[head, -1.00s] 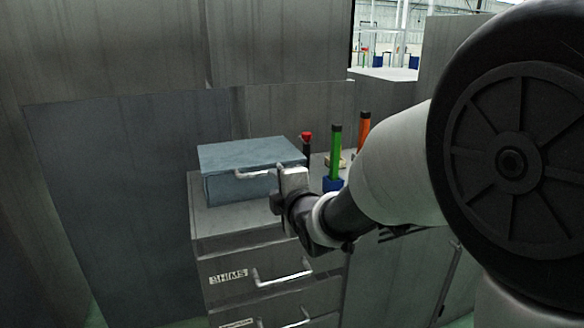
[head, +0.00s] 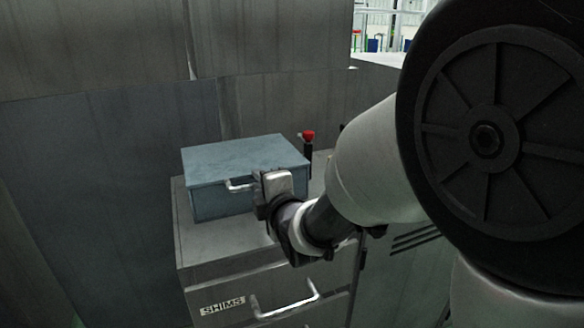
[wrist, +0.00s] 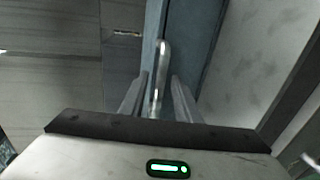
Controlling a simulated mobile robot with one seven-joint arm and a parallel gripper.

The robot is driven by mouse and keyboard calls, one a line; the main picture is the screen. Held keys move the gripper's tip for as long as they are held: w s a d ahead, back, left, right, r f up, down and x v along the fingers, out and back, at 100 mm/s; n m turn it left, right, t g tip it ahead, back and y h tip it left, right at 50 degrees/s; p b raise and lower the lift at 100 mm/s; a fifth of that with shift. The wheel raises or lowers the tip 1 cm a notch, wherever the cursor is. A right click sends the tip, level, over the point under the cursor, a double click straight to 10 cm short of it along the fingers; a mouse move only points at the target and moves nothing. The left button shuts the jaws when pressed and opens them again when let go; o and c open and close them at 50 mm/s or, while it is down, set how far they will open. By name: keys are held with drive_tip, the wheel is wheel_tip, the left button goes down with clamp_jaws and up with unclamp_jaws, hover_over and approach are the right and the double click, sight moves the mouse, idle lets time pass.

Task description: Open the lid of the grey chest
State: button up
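The grey chest (head: 225,203), blue-grey and box-shaped, stands on a drawer cabinet in the head view. Its flat lid (head: 245,158) is down. A silver bar handle (head: 238,185) is on its front edge; my gripper hides the handle's right part. My gripper (head: 262,184) is in front of the chest at this handle. In the wrist view, the handle (wrist: 160,78) runs between the two fingers of my gripper (wrist: 160,98), with the blue-grey chest (wrist: 194,45) beyond. The fingers are apart, with gaps beside the bar; I cannot tell whether either touches it.
The drawer cabinet (head: 208,245) has a "SHIMS" label and a silver drawer handle (head: 287,303) below the chest. A red-topped black object (head: 308,138) stands right of the chest. Dark panels (head: 150,115) rise close behind and left. My arm blocks much of the right side.

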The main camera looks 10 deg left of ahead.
drive_tip(key=shift+w+a, duration=0.1)
drive_tip(key=shift+w, duration=0.15)
clamp_jaws()
drive_tip(key=shift+r, duration=0.1)
